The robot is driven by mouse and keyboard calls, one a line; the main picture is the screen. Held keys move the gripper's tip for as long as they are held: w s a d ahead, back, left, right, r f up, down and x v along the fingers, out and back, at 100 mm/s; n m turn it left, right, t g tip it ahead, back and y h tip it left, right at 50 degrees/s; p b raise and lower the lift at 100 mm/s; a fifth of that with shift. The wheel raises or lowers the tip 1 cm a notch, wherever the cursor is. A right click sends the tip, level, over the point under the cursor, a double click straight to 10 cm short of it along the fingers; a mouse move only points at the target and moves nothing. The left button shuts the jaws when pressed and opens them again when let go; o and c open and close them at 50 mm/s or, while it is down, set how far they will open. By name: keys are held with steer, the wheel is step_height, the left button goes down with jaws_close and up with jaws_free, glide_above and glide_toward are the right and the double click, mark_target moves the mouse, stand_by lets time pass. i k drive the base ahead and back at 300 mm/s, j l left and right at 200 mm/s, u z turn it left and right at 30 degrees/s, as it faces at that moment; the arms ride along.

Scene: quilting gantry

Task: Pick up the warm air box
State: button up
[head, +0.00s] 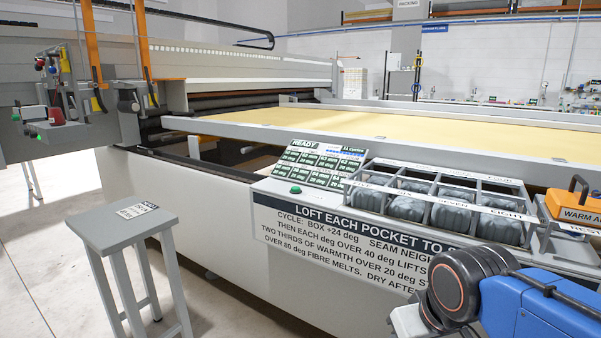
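The warm air box (572,209) is orange with a handle on top and a label that starts "WARM A". It sits at the right edge of the view, which cuts it off, on a grey stand marked "RES…" (556,238). My blue arm with its dark round joint shows at the lower right, in front of and below the box. My gripper is not in view, so its place and opening are hidden.
A grey rack (455,182) with several grey padded pockets stands left of the box. A console (306,165) reading READY, with a green button, is beside it. A sign panel (340,232) faces forward. A grey stool (125,226) stands on open floor at left.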

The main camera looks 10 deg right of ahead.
mark_target(570, 205)
steer(key=i+j+z, duration=0.25)
steer(key=i, duration=0.2)
steer(key=i+j+z, duration=0.25)
steer(key=i, duration=0.25)
steer(key=z, duration=1.75)
